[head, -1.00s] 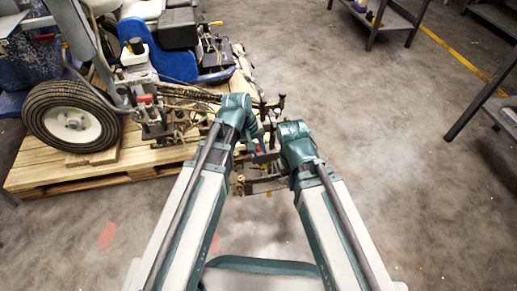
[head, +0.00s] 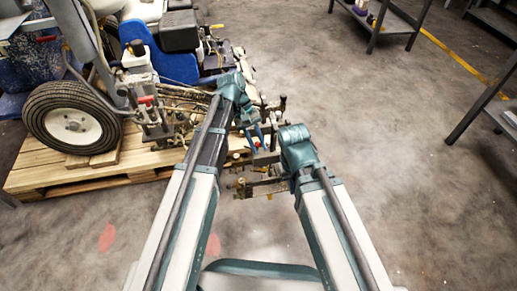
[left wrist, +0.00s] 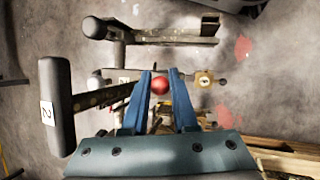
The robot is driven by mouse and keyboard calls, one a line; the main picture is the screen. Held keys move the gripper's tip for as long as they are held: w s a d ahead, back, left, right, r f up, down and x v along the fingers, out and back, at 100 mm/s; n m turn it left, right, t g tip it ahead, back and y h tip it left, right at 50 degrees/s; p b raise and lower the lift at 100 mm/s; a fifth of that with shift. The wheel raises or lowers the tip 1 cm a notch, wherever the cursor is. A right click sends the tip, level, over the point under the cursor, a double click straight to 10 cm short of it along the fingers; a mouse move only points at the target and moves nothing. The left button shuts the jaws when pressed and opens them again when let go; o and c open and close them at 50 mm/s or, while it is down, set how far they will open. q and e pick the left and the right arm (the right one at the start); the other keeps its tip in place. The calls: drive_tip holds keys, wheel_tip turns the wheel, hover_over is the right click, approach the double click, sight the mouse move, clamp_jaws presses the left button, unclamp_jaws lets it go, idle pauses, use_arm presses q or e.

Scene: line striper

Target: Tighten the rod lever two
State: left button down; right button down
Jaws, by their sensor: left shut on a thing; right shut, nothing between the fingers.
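In the left wrist view, the blue fingers of my left gripper (left wrist: 161,77) are closed around a red ball knob (left wrist: 160,86), which shows between them. A dark grey handle (left wrist: 60,128) with a white label reading 2 stands at the left, beside a worn metal bar. In the head view, my left gripper (head: 257,139) reaches down at the striper's front linkage; its grip is too small to make out there. My right arm (head: 297,148) ends just right of the linkage. Its fingers are hidden.
The line striper's black tyre (head: 72,118) and blue body stand on a wooden pallet (head: 90,176) at the left. Metal brackets (head: 265,187) stick out past the pallet near my arms. Grey work tables (head: 385,22) stand at the far right. The concrete floor between is clear.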

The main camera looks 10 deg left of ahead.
use_arm(q)
drive_tip(key=shift+w+a+g+h+b, duration=0.2)
drive_tip(key=shift+w+g+h+b, duration=0.1)
drive_tip(key=shift+w+g+b, duration=0.5)
drive_tip(key=shift+s+g, duration=0.2)
drive_tip(key=shift+g, duration=0.1)
drive_tip(key=c, duration=0.7)
unclamp_jaws()
drive_tip(key=shift+r, duration=0.15)
